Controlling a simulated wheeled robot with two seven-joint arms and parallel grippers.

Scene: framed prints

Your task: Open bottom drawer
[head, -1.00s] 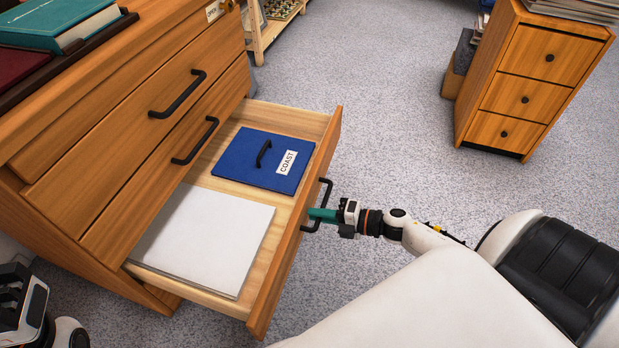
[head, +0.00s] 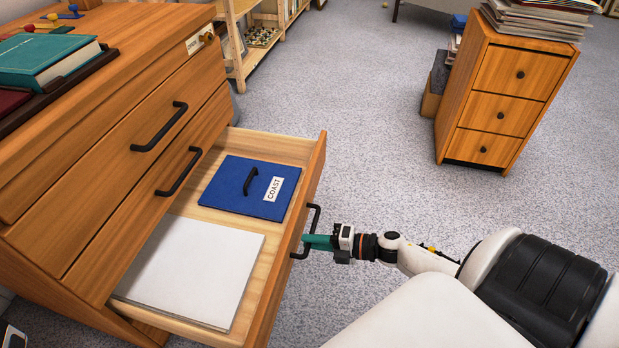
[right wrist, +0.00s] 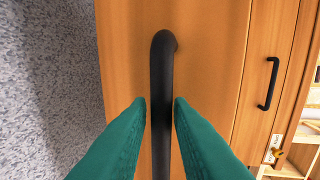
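The bottom drawer (head: 283,262) of the wooden chest stands pulled well out. Inside it lie a blue lidded panel (head: 222,187) labelled COAST and a white stack of paper or board (head: 198,280). My right gripper (head: 312,242) is at the drawer's black handle (head: 313,222). In the right wrist view, its green fingers (right wrist: 160,115) lie on both sides of the handle bar (right wrist: 161,80), close against it. My left gripper is mostly out of the head view; only a dark bit of that arm shows at the lower left corner.
Two upper drawers with black handles (head: 160,127) are shut. Books (head: 45,62) lie on the chest top. A small three-drawer cabinet (head: 505,95) with papers on it stands at the upper right. A wooden shelf (head: 240,45) is behind. Carpet (head: 370,110) between is clear.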

